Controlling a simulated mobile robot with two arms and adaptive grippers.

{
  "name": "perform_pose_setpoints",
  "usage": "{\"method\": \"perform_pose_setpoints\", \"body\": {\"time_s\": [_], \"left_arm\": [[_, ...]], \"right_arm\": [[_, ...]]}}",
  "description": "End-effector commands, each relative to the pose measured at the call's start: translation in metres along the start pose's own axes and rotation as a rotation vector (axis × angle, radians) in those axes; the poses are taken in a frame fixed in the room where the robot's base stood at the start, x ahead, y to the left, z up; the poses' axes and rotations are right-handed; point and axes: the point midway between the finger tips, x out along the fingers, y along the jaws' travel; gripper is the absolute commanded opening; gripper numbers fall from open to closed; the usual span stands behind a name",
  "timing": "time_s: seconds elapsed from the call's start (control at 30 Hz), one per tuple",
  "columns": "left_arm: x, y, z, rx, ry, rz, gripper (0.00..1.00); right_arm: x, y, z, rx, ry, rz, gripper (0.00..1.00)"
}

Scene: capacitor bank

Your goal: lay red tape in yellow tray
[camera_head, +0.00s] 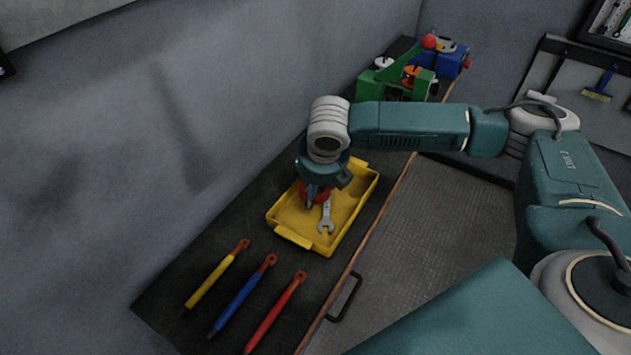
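The yellow tray (346,208) sits on the dark bench, mid-picture. The red tape (322,196) is a small red ring inside the tray's outline, beside a grey wrench (326,217). My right gripper (311,197) points down over the tray, with its fingers at the tape and partly covering it. The view does not show whether the fingers grip the tape or whether the tape touches the tray floor. My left gripper is not in view.
Green (392,85) and blue (450,62) devices stand at the bench's far end. A grey wall runs along the back.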

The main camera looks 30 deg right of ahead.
Motion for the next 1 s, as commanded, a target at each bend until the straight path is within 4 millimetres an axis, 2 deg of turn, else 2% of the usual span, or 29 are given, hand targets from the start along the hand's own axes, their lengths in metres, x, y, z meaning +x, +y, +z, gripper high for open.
{"method": "perform_pose_setpoints", "body": {"time_s": [0.2, 0.23, 0.33, 0.6, 0.73, 0.87, 1.0], "left_arm": [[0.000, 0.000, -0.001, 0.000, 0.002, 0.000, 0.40], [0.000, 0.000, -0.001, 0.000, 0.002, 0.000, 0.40], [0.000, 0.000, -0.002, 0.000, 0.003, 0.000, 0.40], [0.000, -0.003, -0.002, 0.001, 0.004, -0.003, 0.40], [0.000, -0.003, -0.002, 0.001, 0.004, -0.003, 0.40], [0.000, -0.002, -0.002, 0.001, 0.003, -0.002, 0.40], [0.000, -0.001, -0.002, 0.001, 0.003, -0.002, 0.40]], "right_arm": [[0.000, 0.000, 0.000, 0.000, 0.000, 0.001, 0.34], [0.000, 0.000, 0.000, 0.000, 0.000, 0.001, 0.64], [0.000, 0.000, 0.000, 0.000, 0.000, 0.001, 0.82], [0.000, 0.000, 0.000, 0.000, 0.000, 0.001, 0.82], [-0.008, 0.001, 0.000, 0.000, -0.001, 0.003, 0.82], [-0.029, 0.000, 0.001, 0.000, -0.003, 0.003, 0.82], [-0.060, 0.001, 0.001, -0.002, -0.003, 0.003, 0.82]]}}
